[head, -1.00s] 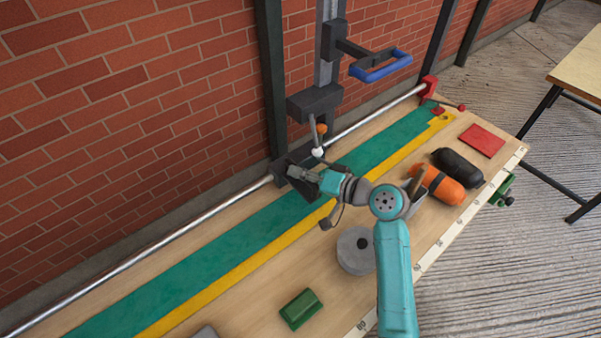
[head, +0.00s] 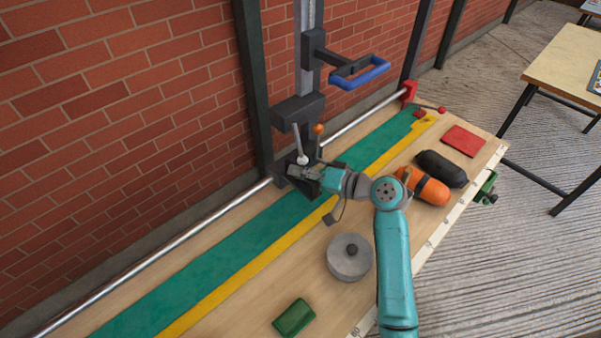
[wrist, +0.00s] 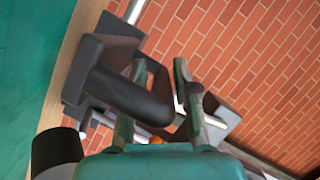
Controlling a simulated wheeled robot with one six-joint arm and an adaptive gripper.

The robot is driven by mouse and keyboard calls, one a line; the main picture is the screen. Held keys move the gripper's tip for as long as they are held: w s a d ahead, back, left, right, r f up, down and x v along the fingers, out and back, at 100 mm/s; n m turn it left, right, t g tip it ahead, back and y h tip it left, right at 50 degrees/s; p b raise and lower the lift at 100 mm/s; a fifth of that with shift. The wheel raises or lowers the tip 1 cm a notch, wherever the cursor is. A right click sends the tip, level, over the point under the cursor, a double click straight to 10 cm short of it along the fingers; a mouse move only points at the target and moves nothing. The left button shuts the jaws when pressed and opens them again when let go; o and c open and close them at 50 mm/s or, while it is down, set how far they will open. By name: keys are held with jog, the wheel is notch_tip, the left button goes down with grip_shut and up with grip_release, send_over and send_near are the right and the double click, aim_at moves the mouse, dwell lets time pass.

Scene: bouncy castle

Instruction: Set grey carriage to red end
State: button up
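The grey carriage (head: 281,172) sits on the silver rail by the wall, with an orange knob (head: 318,128) sticking up above it. My gripper (head: 318,174) is at the carriage. In the wrist view, the carriage (wrist: 92,70) has a dark rounded handle (wrist: 125,95) reaching in between my gripper's fingers (wrist: 160,95). The fingers are apart and straddle the handle's end; firm contact is not clear. The red end (head: 409,91) is a red bracket at the far right of the rail, well away from the carriage.
A column with a grey block (head: 298,110) and a white-balled lever hangs close above the carriage. A blue handle (head: 360,76) juts out. A grey weight (head: 345,262), green block (head: 294,317), orange roll (head: 423,187) and black roll (head: 442,168) lie on the bench. The green strip (head: 370,150) is clear.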

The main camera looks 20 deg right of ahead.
jog(key=v, duration=1.2)
